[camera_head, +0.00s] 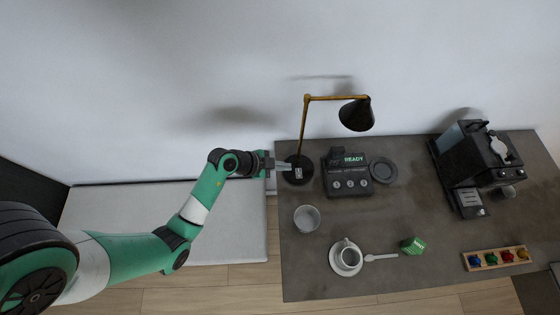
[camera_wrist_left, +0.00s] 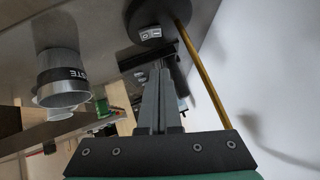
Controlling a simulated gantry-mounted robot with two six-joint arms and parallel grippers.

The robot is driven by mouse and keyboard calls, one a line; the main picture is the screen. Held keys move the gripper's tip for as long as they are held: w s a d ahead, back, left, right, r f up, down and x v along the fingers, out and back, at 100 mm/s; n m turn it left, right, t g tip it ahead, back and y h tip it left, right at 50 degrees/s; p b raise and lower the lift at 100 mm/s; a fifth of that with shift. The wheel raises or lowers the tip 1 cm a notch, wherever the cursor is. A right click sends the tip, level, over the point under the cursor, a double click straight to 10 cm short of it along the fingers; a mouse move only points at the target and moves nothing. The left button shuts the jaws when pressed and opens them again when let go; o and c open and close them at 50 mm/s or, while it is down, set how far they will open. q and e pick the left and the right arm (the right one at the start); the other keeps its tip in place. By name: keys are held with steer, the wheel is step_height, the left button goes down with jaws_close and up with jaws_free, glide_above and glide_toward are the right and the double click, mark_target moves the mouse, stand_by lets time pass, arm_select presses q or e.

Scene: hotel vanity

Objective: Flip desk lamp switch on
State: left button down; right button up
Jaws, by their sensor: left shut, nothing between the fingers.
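The desk lamp (camera_head: 302,130) stands at the back left of the dark table, with a brass pole, a black shade (camera_head: 357,114) and a round black base (camera_head: 306,163). A small pale rocker switch (camera_head: 298,173) sits on the base; it also shows in the left wrist view (camera_wrist_left: 150,33). I see no glow under the shade. My left gripper (camera_head: 287,168) is shut and empty, its fingertips at the left edge of the base, close to the switch. In the wrist view the fingertips (camera_wrist_left: 160,68) point toward the base; contact cannot be told. My right gripper is not in view.
A control box reading READY (camera_head: 347,177) stands right of the lamp, beside a dark round dish (camera_head: 383,171). A grey waste cup (camera_head: 306,219) stands in front. Farther off are a cup on a saucer (camera_head: 345,269), a green box (camera_head: 413,245) and a coffee machine (camera_head: 487,157).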

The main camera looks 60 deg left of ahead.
mark_target(301, 170)
arm_select(q)
steer(key=b+x, duration=0.3)
steer(key=x, duration=0.3)
steer(key=shift+d+f, duration=0.1)
steer(key=shift+f, duration=0.2)
steer(key=shift+w+a+f+b, duration=0.1)
steer(key=shift+a+f+b, duration=0.15)
steer(key=shift+f+b, duration=0.35)
steer(key=shift+a+f+b, duration=0.2)
steer(key=shift+f+b, duration=0.3)
steer(key=shift+f, duration=0.1)
steer(key=shift+a+f, duration=0.15)
steer(key=shift+f, duration=0.2)
steer(key=shift+r, duration=0.1)
